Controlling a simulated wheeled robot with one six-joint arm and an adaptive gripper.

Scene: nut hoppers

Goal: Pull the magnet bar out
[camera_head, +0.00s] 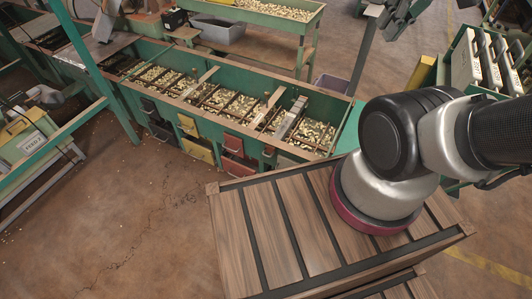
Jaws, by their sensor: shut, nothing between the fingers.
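I cannot tell for sure which thing is the magnet bar. A grey metal bar (290,118) lies across the right part of the long green nut hopper (338,160), among dividers and nuts. Thinner pale bars (275,97) and (208,75) lie across it further left. At the right edge, a green housing (447,68) holds upright pale panels (466,65) with dark curved handles. I do not make out my gripper. My arm rises at the right and runs out of the right edge.
A slatted wooden top (262,215) fills the lower middle, below my arm. Red drawers (233,145) and yellow drawers (197,150) line the hopper's front. A grey bin (217,30) stands behind it. The brown floor at lower left is clear.

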